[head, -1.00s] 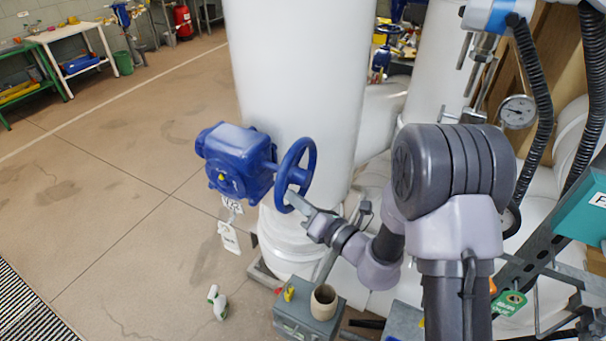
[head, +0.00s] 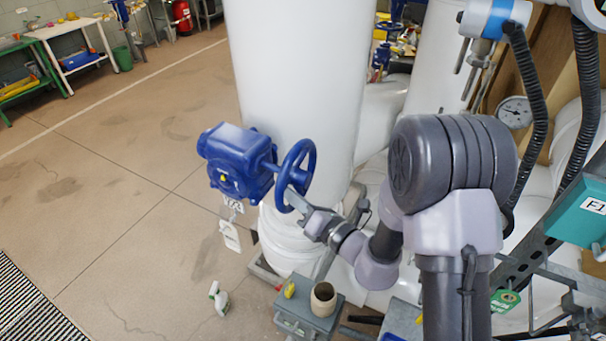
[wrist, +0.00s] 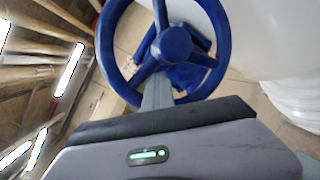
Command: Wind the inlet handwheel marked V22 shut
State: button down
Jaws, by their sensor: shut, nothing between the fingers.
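The blue handwheel (head: 311,162) stands upright on the right side of a blue valve actuator (head: 236,155), in front of a thick white pipe. A small white label (head: 232,203) hangs under the actuator; it seems to start with V2, but its last character is unclear. My gripper (head: 293,197) is at the lower part of the wheel, shut and empty. In the wrist view the closed fingers (wrist: 157,94) reach to the lower rim, below the hub (wrist: 174,44) and in line with a spoke. Whether they touch the rim or spoke I cannot tell.
A grey box (head: 306,314) with a beige cup (head: 323,298) stands below my gripper. A white spray bottle (head: 218,298) is on the floor. The white pipe (head: 295,80) is close behind the wheel. Open floor lies to the left.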

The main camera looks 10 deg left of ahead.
aim_at(288, 184)
jog(key=shift+r+p, duration=0.3)
jog(key=shift+r, duration=0.4)
jog(key=shift+s, duration=0.1)
jog(key=shift+r+p, duration=0.85)
jog(key=shift+r, duration=0.05)
jog(key=shift+f, duration=0.1)
jog(key=shift+w, duration=0.2)
